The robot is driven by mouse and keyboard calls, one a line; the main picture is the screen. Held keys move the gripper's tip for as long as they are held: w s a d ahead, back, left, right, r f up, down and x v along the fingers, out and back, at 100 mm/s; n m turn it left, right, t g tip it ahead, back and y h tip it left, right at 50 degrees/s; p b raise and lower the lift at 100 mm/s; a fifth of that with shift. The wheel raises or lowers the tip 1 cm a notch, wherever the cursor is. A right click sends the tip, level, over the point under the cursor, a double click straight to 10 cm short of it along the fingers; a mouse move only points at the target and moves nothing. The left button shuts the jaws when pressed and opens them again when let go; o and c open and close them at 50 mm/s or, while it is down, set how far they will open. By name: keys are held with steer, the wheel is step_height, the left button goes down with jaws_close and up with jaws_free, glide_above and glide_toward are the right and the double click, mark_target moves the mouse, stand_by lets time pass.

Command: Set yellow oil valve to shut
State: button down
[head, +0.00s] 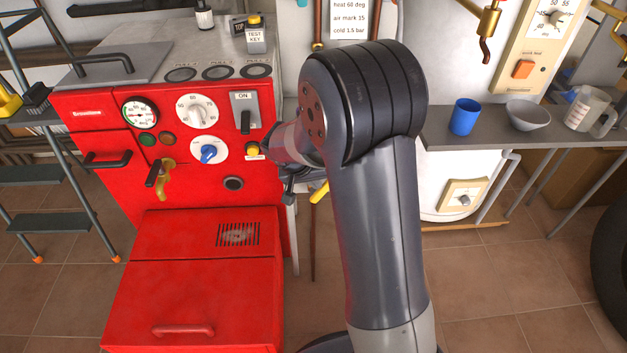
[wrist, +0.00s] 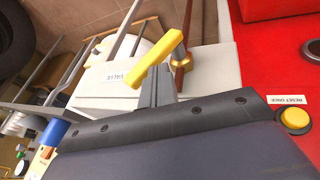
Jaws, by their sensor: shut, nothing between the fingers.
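The yellow oil valve's lever (head: 319,192) shows as a short slanted piece beside my arm in the head view; the rest is hidden behind my arm. In the wrist view the yellow lever (wrist: 155,62) slants at an angle across from its pivot on a thin brown pipe (wrist: 187,22). My gripper (wrist: 155,88) is shut and empty, its narrow grey fingers close by the lever's lower side. I cannot tell whether they touch it. In the head view my gripper (head: 289,190) is small and partly hidden by the arm.
The red boiler (head: 110,185) stands left of my arm. A yellow reset button (wrist: 295,120) sits on its face near my wrist. A shelf (head: 470,145) on the right holds a blue cup (head: 464,117) and a bowl (head: 527,115).

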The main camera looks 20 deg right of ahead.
steer(key=shift+s+d+y+p, duration=0.1)
steer(key=shift+d+y+p, duration=0.2)
steer(key=shift+d+y, duration=0.15)
steer(key=shift+s+d+f+m+t+y+p, duration=0.1)
steer(key=shift+d+f+m+t+y+p, duration=0.1)
steer(key=shift+d+y+p, duration=0.55)
steer(key=shift+s+d+f+m+t+y+p, duration=0.15)
steer(key=shift+d+y, duration=0.3)
steer(key=shift+y, duration=0.55)
steer(key=d+f+y+b, duration=0.1)
steer(key=b, duration=0.3)
steer(key=d+f+t+y+b, duration=0.1)
steer(key=y+b, duration=0.1)
steer(key=b, duration=0.1)
steer(key=d+f+m+y+b, duration=0.1)
steer(key=y+b, duration=0.1)
steer(key=b, duration=0.2)
steer(key=shift+s+d+b, duration=0.1)
steer(key=shift+s+b, duration=0.2)
steer(key=shift+b, duration=0.05)
steer(key=shift+d+b, duration=0.1)
steer(key=shift+b, duration=0.2)
